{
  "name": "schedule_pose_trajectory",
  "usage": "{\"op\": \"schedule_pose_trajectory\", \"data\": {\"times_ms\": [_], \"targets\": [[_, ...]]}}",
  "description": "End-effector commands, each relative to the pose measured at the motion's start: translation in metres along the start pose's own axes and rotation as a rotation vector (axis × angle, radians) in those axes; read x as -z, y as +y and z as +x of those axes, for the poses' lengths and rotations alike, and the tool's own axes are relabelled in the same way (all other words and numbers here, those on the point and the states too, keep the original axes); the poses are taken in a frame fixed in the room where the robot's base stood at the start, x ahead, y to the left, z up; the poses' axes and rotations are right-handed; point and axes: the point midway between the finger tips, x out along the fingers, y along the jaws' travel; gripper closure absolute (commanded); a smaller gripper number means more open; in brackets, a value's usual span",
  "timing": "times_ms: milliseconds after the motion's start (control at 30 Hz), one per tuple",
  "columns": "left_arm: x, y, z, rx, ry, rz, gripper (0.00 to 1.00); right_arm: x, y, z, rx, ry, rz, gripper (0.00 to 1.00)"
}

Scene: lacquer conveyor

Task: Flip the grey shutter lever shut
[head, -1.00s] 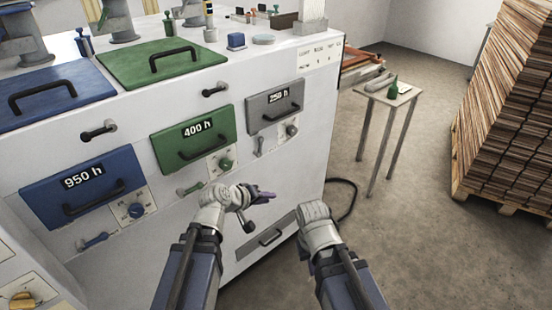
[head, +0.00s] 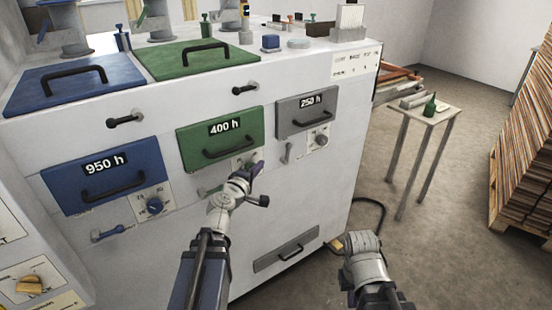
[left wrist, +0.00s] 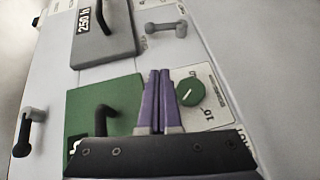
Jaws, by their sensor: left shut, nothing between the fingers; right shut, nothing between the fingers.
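The grey shutter lever (head: 288,152) is a small grey handle below the grey 250 h panel (head: 308,112), left of its dial; it points up and down in the head view. It also shows in the left wrist view (left wrist: 166,28), near the top. My left gripper (head: 257,170) is shut and empty, with purple fingers. It is in front of the green panel's dial, below and left of the grey lever and apart from it. My right gripper (head: 337,243) is shut and empty, low at the machine's right side.
The green 400 h panel (head: 220,138) and blue 950 h panel (head: 104,175) have dials and levers too. The green lever (head: 208,191) lies beside my left wrist. A small table (head: 430,113) and wood stack (head: 525,150) stand right.

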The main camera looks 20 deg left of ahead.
Motion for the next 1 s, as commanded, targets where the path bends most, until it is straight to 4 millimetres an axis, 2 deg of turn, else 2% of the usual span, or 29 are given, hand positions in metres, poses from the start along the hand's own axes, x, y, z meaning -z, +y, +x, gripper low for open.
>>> {"op": "schedule_pose_trajectory", "data": {"times_ms": [533,700,1000], "targets": [[0.000,-0.001,0.103,0.000,-0.003,0.001,1.00,0.001,-0.002,0.016,0.000,0.000,0.000,1.00],[-0.018,-0.001,0.116,0.000,-0.003,0.002,1.00,0.001,-0.002,0.019,0.000,0.000,0.000,1.00],[-0.029,0.000,0.126,0.000,-0.001,0.001,1.00,0.001,-0.002,0.021,0.000,0.000,0.000,1.00]]}}
